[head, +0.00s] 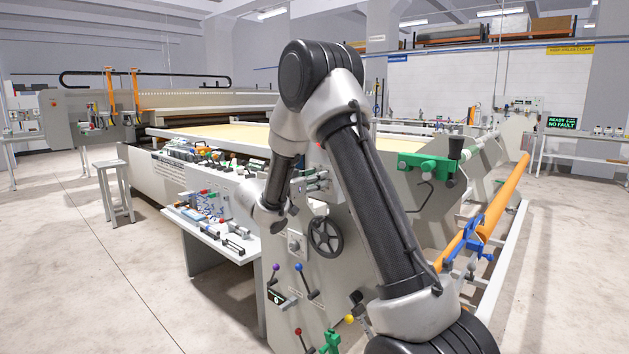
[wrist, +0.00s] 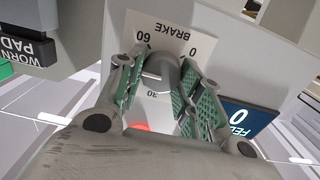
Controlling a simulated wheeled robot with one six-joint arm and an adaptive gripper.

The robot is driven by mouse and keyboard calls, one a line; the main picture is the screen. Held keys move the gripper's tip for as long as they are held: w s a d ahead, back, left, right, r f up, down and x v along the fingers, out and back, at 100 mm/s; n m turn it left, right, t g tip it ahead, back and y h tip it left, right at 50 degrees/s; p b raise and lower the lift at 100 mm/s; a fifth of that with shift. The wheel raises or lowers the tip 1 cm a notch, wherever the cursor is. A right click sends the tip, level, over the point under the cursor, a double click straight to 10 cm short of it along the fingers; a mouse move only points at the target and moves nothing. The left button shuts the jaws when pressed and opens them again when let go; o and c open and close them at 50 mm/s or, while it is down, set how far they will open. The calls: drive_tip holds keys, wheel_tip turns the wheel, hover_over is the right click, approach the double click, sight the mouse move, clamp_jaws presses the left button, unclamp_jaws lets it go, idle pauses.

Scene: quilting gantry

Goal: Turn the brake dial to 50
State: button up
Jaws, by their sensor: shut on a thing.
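The brake dial's grey knob (wrist: 164,70) sits between the pads of my gripper (wrist: 163,88) in the wrist view. My gripper is shut on it, with a green-padded finger on each side. The pale scale plate (wrist: 176,28) behind it reads BRAKE upside down, with 60 at left, 0 at right and 30 below the knob. I cannot make out a pointer or the exact setting. In the head view my arm reaches down to the side panel of the machine, and I cannot make out the dial or the fingers there.
In the wrist view a blue FEED display (wrist: 240,117) showing 0 is close to the right finger, and a dark WORN PAD label (wrist: 22,50) is at left. In the head view a black handwheel (head: 325,236) and several coloured levers are on the panel. Open floor lies at left.

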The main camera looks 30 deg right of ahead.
drive_tip(key=shift+f, duration=0.2)
drive_tip(key=o, duration=1)
drive_tip(key=shift+r, duration=0.1)
drive_tip(key=shift+o, duration=0.2)
drive_tip(key=shift+a, duration=0.15)
drive_tip(key=v, duration=1.1)
drive_tip(key=shift+s+a, duration=0.15)
drive_tip(key=shift+a, duration=0.25)
